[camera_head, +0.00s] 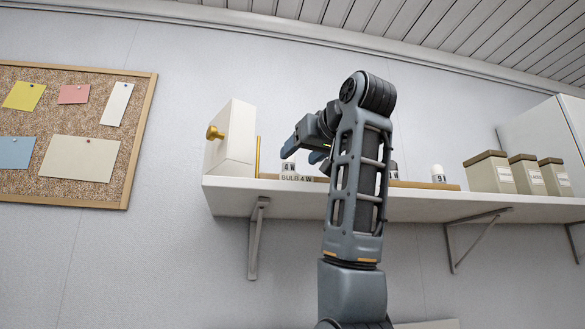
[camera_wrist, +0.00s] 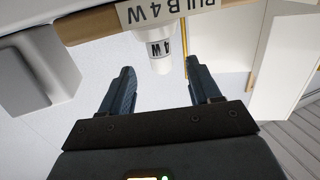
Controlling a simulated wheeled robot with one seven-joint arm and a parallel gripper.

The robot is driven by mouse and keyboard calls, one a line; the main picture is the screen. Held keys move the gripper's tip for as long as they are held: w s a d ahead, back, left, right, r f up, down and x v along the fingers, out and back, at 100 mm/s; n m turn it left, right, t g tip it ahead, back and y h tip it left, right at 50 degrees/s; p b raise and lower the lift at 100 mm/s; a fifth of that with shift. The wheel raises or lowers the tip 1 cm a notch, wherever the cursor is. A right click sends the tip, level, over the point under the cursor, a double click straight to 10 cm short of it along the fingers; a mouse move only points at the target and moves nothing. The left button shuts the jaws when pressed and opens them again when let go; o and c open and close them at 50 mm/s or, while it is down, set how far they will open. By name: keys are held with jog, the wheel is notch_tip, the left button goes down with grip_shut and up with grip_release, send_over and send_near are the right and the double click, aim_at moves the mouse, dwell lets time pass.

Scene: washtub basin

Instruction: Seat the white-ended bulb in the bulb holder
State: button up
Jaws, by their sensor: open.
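A pale bulb marked 4W (camera_head: 288,167) stands upright at a wooden strip on the wall shelf, behind a plate reading BULB 4W (camera_head: 297,178). In the wrist view, which is upside down, this bulb (camera_wrist: 160,48) shows a whitish end near the gap between my fingertips, with space on both sides. My gripper (camera_wrist: 159,68) is open and empty. In the head view it is beside the 4W bulb, partly hidden by my arm. Another white-topped piece marked 9 (camera_head: 438,173) stands farther right. I cannot tell which part is the bulb holder.
A white box with a brass knob (camera_head: 230,140) and a thin yellow rod (camera_head: 257,157) stand left of the bulb. Lidded canisters (camera_head: 491,175) stand at the shelf's right. My arm hides the strip's middle. A corkboard (camera_head: 62,180) hangs at left.

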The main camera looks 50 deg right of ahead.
jog(key=shift+b+v, duration=0.5)
jog(key=shift+v, duration=2.15)
